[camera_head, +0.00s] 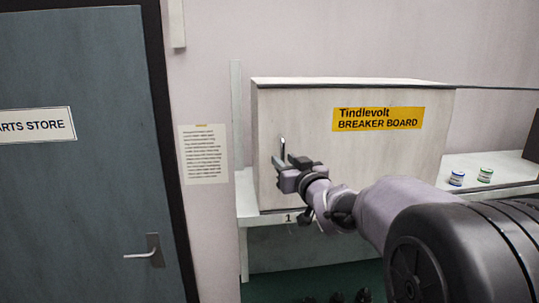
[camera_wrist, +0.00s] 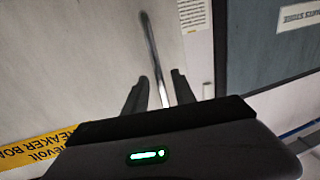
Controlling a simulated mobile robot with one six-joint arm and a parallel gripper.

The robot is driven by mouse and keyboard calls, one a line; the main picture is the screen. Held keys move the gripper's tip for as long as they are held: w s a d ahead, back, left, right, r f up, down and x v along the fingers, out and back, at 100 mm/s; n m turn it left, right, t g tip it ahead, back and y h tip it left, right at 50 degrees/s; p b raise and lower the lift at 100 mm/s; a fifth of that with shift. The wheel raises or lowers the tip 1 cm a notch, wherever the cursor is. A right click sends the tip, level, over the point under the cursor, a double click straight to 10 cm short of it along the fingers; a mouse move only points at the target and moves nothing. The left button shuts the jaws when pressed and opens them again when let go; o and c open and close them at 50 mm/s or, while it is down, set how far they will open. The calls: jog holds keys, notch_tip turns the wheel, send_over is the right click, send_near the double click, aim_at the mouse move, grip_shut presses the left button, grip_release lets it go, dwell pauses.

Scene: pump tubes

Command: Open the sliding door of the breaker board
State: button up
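The breaker board (camera_head: 350,155) is a pale box on a shelf, with a yellow label reading "Tindlevolt BREAKER BOARD" (camera_head: 378,119). Its front is covered by a flat panel, and no opening shows in it. A thin upright metal handle (camera_head: 282,149) is near the panel's left edge. My gripper (camera_head: 290,162) is at the handle's lower part. In the wrist view, the handle (camera_wrist: 151,50) runs between the two spread fingers of my gripper (camera_wrist: 159,77), with gaps beside it. Whether either finger touches it cannot be told.
A grey door marked "PARTS STORE" (camera_head: 85,190) and a paper notice (camera_head: 203,154) are left of the box.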

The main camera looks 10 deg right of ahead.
jog(key=shift+w+a+f, duration=0.1)
jog(key=shift+w+a, duration=0.05)
jog(key=shift+w, duration=0.4)
jog(key=shift+w+a+f, duration=0.1)
jog(key=shift+w, duration=0.4)
jog(key=shift+s+r, duration=0.1)
jog(key=shift+s, duration=0.05)
jog(key=shift+s+d, duration=0.1)
grip_shut()
dwell(0.4)
